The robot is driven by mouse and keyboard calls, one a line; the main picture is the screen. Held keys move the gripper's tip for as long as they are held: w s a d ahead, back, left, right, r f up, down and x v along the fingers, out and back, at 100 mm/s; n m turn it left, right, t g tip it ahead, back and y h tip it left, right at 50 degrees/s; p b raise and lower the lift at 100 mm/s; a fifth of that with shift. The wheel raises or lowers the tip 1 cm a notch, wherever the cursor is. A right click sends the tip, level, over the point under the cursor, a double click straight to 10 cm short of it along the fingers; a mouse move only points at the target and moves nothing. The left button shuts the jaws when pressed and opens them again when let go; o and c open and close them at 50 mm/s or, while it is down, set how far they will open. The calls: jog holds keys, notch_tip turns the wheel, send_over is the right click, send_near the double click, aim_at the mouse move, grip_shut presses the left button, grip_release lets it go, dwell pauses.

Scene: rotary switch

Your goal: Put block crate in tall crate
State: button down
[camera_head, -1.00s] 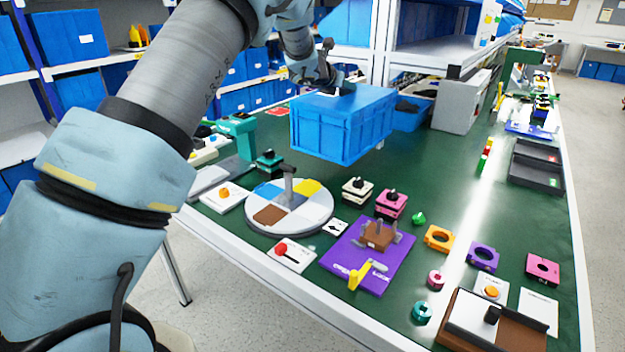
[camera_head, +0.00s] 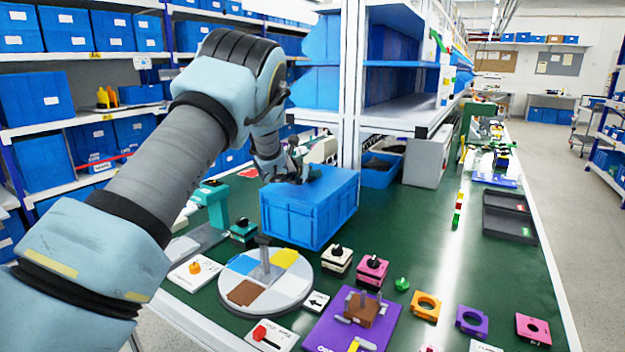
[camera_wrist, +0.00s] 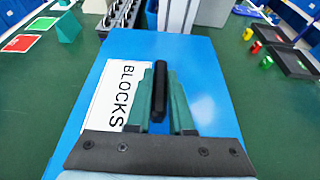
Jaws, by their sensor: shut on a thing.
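The block crate (camera_head: 290,222) is a blue lidded box, held above the green bench behind the round disc. In the wrist view its lid (camera_wrist: 203,95) carries a white "BLOCKS" label (camera_wrist: 112,95) and a black handle. My gripper (camera_head: 302,172) is over the crate's top. In the wrist view the green fingers of my gripper (camera_wrist: 160,98) are shut on the black handle. Which thing is the tall crate I cannot tell for sure; an open blue crate (camera_head: 377,178) and a tall pale grey box (camera_head: 428,160) stand behind on the bench.
A round disc (camera_head: 292,292) with coloured sectors and a purple board (camera_head: 325,325) lie in front. A metal shelf (camera_head: 408,120) stands behind the crate. Dark trays (camera_head: 508,222) lie at the right.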

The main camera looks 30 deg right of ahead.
jog(key=shift+f, duration=0.85)
jog(key=c, duration=0.8)
grip_release()
jog(key=shift+f, duration=0.15)
notch_tip(320, 180, up, 5)
jog(key=b, duration=0.5)
send_over(293, 192)
jog(key=shift+f, duration=0.2)
